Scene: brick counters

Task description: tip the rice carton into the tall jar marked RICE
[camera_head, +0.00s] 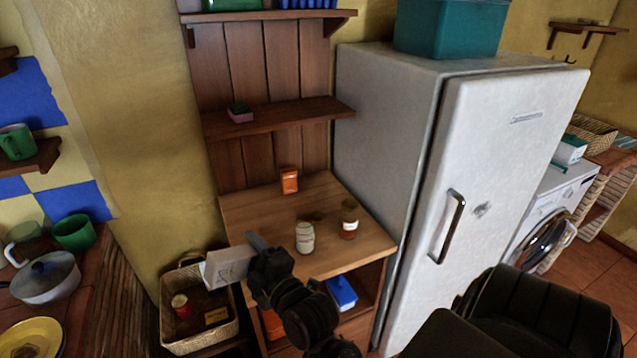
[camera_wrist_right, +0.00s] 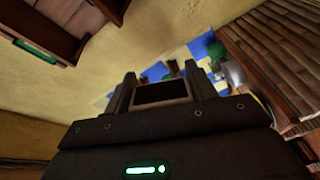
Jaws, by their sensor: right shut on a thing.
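My right gripper (camera_head: 252,262) is shut on a pale carton (camera_head: 222,271), held tilted on its side to the left of the wooden unit's top, above the basket. Print on the carton is too small to read. In the right wrist view the carton (camera_wrist_right: 161,93) sits between my gripper's fingers (camera_wrist_right: 160,90). A pale jar (camera_head: 305,239) stands upright on the wooden top, to the right of my gripper. A brownish jar (camera_head: 349,220) stands behind it to the right. I cannot read either label, so I cannot tell which is marked RICE. My left gripper is not in view.
An orange packet (camera_head: 289,181) stands at the back of the wooden top (camera_head: 250,209). A wicker basket (camera_head: 203,342) with a red can is below the carton. The fridge (camera_head: 390,130) bounds the right side. A shelf (camera_head: 280,119) hangs above.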

